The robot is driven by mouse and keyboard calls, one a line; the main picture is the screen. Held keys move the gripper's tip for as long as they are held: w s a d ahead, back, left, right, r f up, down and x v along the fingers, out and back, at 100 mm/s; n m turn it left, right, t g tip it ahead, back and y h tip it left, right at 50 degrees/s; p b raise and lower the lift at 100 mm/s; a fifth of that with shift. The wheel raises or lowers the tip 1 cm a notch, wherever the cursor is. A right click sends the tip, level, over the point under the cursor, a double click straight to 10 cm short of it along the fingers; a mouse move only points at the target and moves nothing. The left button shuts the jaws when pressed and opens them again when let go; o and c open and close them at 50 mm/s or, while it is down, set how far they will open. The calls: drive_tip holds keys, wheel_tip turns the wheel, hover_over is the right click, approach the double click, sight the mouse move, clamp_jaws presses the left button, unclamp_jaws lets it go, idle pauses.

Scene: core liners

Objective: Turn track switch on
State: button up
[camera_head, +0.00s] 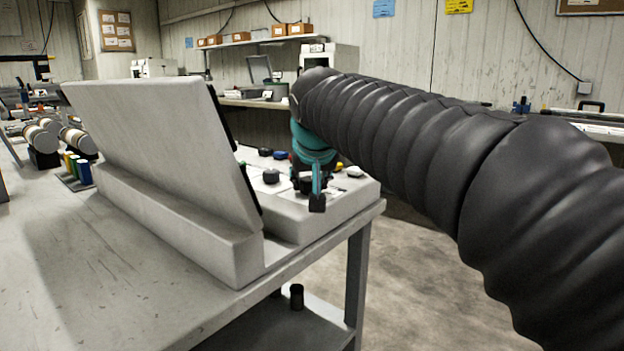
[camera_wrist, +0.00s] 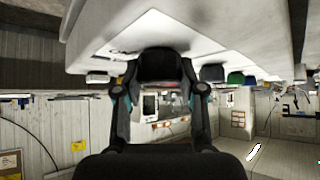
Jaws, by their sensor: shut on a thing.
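A grey control console (camera_head: 170,225) stands on the workbench, with a tilted back panel and a low deck (camera_head: 350,205) carrying several knobs. My gripper (camera_head: 316,190) points down at the deck's near right part. In the wrist view, which appears upside down, my gripper (camera_wrist: 162,82) has its two fingers on either side of a dark knob (camera_wrist: 163,65) on the deck and is shut on it. No label is readable, so I cannot tell from markings whether this knob is the track switch, or its setting.
Other knobs stand close by: a black one (camera_head: 271,176), a blue one (camera_head: 280,155) and a white one (camera_head: 354,171). Core samples (camera_head: 42,138) lie on the bench at left. Open floor (camera_head: 420,280) is at right.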

drive_tip(key=o, duration=1.1)
drive_tip(key=shift+o, duration=0.2)
drive_tip(key=shift+s, duration=0.1)
drive_tip(key=a+v, duration=0.1)
drive_tip(key=v, duration=1)
drive_tip(key=shift+s+d+r, duration=0.25)
drive_tip(key=shift+d+r, duration=0.15)
drive_tip(key=shift+d, duration=0.1)
